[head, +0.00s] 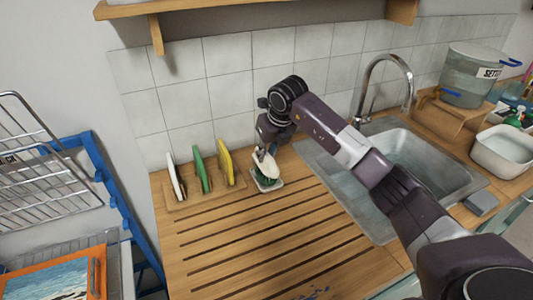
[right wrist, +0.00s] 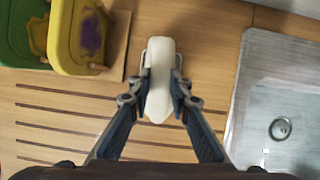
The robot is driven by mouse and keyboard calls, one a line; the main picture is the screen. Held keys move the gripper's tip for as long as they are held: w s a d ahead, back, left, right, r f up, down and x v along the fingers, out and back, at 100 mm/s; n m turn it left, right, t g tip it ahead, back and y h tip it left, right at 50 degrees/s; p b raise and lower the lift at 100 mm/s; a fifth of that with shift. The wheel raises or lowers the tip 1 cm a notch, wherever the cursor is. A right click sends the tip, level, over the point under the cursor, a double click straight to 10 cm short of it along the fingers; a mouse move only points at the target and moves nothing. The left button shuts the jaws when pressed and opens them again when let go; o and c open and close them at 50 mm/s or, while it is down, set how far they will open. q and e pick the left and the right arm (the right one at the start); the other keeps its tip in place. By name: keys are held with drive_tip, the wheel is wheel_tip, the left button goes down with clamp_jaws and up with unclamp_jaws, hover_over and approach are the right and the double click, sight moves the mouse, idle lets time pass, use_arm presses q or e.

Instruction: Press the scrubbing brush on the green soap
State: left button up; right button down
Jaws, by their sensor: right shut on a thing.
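My right gripper (head: 265,151) is shut on the scrubbing brush (head: 264,164), whose pale cream back shows between the fingers. In the right wrist view the brush (right wrist: 160,75) lies lengthwise between both fingertips (right wrist: 160,84) and hides what is beneath it. The brush is right over the green soap (head: 266,181), which sits in a small white dish (head: 279,186) on the wooden counter. The soap is mostly covered, and I cannot tell whether the bristles touch it. My left gripper is not in view.
A wooden rack (head: 208,196) with white, green and yellow boards stands just left of the dish. The sink (head: 425,170) with its tap (head: 408,82) is to the right. The tiled wall (head: 220,65) is close behind. The grooved counter (head: 250,250) in front is mostly clear.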

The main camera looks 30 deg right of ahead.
sight(267, 154)
drive_tip(key=shift+r+p, duration=2.3)
drive_tip(key=shift+r, duration=1.2)
